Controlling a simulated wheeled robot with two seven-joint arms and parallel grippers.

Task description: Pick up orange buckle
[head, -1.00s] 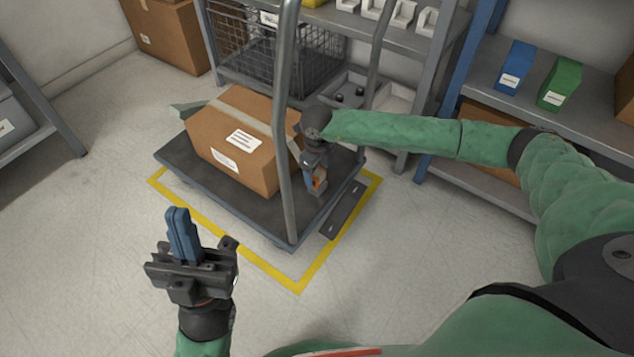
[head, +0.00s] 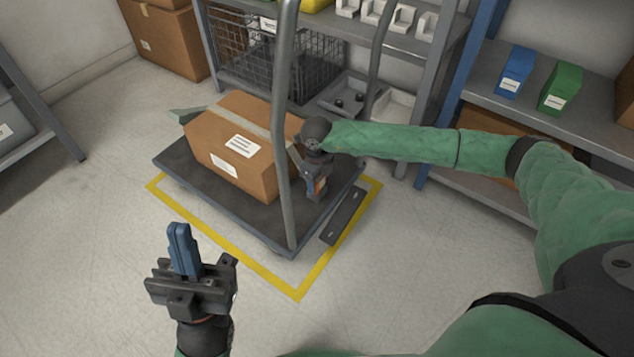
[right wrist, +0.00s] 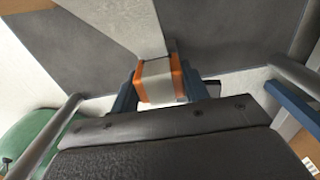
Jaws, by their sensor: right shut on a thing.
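The orange buckle (right wrist: 158,82), orange at its edges with a pale grey band across its middle, sits between the blue fingers of my right gripper (right wrist: 160,92) in the right wrist view. The gripper is shut on it. A pale strap runs up from the buckle. In the head view my right gripper (head: 316,188) is low over the cart deck, right of the cardboard box, and a small bit of orange (head: 320,184) shows there. My left gripper (head: 183,250) is at lower left, its blue fingers together and nothing seen between them.
The cart (head: 240,221) carries a cardboard box (head: 215,165). Its metal handle post (head: 284,130) rises just left of my right gripper. A shelf (head: 405,42) stands behind. Yellow tape (head: 230,250) marks the floor around the cart. The floor at front left is clear.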

